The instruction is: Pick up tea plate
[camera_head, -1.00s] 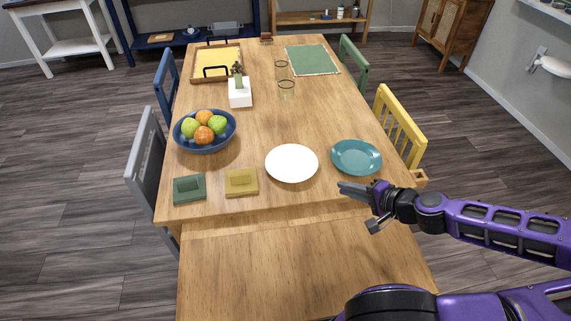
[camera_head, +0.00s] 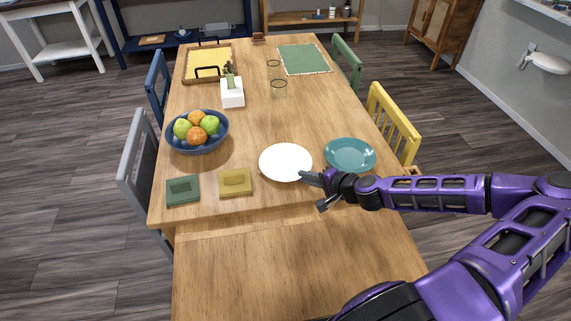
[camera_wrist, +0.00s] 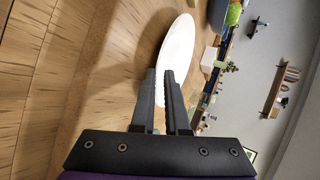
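A white plate (camera_head: 286,160) lies flat on the wooden table. A teal plate (camera_head: 350,154) lies just right of it. My gripper (camera_head: 307,177) is at the white plate's near right rim. In the wrist view the white plate (camera_wrist: 178,45) extends beyond the fingertips of my gripper (camera_wrist: 159,72). The two fingers stand a small gap apart, with some white plate showing between them. The near part of the rim is partly hidden by the fingers, so I cannot tell whether they touch it.
A blue fruit bowl (camera_head: 197,146), a green dish (camera_head: 183,203) and a yellow dish (camera_head: 235,190) stand left of the plates. Glasses and a white planter (camera_head: 232,99) stand farther back. The table (camera_head: 290,260) is bare in front. A yellow chair (camera_head: 391,120) is at right.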

